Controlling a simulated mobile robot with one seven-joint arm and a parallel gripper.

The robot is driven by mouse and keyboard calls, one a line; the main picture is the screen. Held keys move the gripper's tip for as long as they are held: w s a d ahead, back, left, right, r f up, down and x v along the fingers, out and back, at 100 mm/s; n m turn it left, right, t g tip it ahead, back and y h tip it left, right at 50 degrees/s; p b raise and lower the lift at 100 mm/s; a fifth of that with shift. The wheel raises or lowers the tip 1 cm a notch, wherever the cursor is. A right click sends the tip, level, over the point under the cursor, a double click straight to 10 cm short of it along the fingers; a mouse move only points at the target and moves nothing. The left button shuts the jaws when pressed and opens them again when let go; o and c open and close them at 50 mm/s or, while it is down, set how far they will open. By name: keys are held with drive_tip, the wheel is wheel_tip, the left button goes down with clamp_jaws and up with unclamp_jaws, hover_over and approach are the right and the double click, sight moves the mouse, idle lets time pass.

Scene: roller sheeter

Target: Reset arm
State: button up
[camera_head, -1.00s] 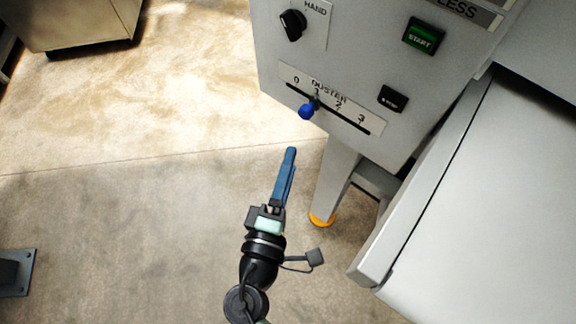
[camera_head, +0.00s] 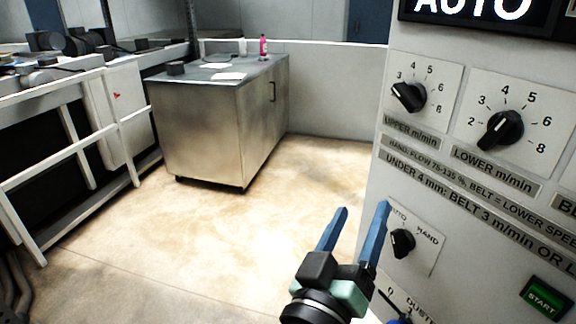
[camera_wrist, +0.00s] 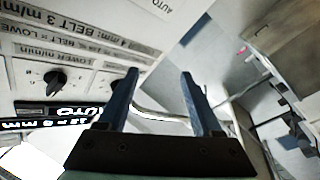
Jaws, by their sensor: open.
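My gripper (camera_head: 358,216) is open, with its two blue fingers apart and nothing between them. In the head view it is at the lower middle, in front of the left edge of the grey control panel (camera_head: 462,200). The fingers point up and away, near the AUTO/HAND knob (camera_head: 403,242); I cannot tell the exact gap. In the wrist view the open fingers (camera_wrist: 158,85) show with the panel on the left, upside down. The blue duster slider knob is mostly cut off at the bottom edge of the head view.
Upper and lower speed knobs (camera_head: 409,96) (camera_head: 500,129) and the green START button (camera_head: 545,298) are on the panel. A steel cabinet (camera_head: 205,130) with a pink bottle (camera_head: 263,46) stands behind. A white-framed machine (camera_head: 120,120) is at left. The floor between is clear.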

drive_tip(key=s+a+r+t+y+p, duration=0.3)
drive_tip(key=r+p, duration=0.1)
drive_tip(key=r, duration=1)
drive_tip(key=s+a+r+t+y+p, duration=0.3)
drive_tip(key=r+p, duration=0.1)
drive_tip(key=r, duration=1)
drive_tip(key=s+a+r+m+t+y+p, duration=0.1)
drive_tip(key=s+a+r+t+y+p, duration=0.2)
drive_tip(key=r, duration=1.1)
drive_tip(key=shift+s+a+t+p, duration=0.15)
drive_tip(key=shift+s+t+p, duration=0.2)
drive_tip(key=shift+p, duration=0.35)
drive_tip(key=shift+s+f, duration=0.1)
